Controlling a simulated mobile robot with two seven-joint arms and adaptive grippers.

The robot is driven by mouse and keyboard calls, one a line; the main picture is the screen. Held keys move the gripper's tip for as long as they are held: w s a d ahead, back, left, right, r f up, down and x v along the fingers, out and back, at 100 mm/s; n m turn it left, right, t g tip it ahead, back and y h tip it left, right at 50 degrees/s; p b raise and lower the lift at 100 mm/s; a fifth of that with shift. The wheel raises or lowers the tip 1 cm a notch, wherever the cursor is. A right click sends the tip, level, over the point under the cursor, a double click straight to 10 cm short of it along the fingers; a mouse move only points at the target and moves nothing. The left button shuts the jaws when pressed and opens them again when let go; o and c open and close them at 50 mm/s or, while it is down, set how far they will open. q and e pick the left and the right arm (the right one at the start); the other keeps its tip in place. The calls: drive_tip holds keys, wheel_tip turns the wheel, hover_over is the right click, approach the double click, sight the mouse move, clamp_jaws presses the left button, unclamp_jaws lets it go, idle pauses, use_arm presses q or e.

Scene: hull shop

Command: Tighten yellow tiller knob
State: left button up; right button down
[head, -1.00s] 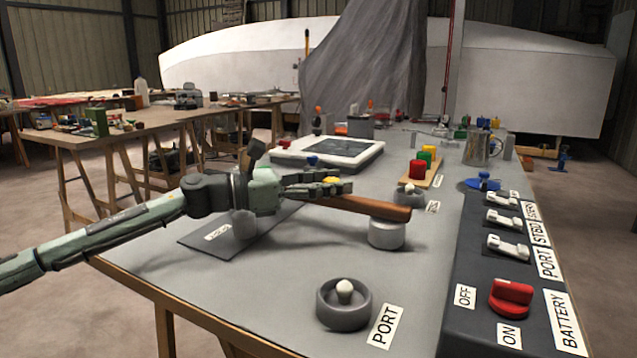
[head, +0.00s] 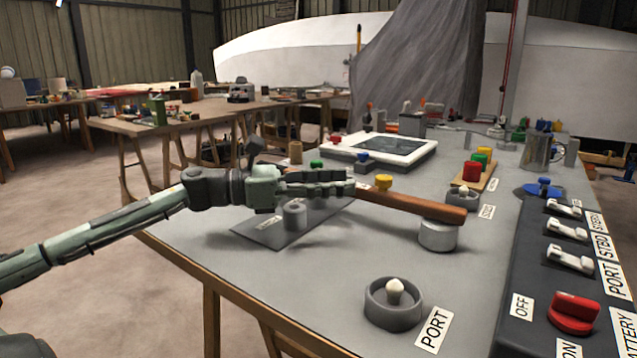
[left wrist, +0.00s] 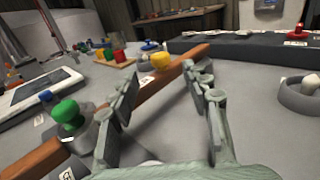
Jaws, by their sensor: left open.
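The yellow tiller knob (head: 384,182) sits on the wooden tiller (head: 420,204), which rests on a grey round post (head: 438,238). My left gripper (head: 345,182) is open and empty, with its fingertips just left of the knob in the head view. In the left wrist view the yellow knob (left wrist: 161,60) shows beyond the gap between the two open fingers (left wrist: 160,85), apart from them. The tiller (left wrist: 150,98) crosses behind the fingers there. In the head view the gripper hides the tiller's left end. My right gripper is not in view.
A green knob on a grey base (left wrist: 68,113) stands left of the fingers in the wrist view. A white-framed panel (head: 385,147) lies behind. The PORT post (head: 393,294) is in front; the switch box (head: 540,270) is at right.

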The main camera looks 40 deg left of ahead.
use_arm(q)
drive_tip(key=shift+v, duration=1.45)
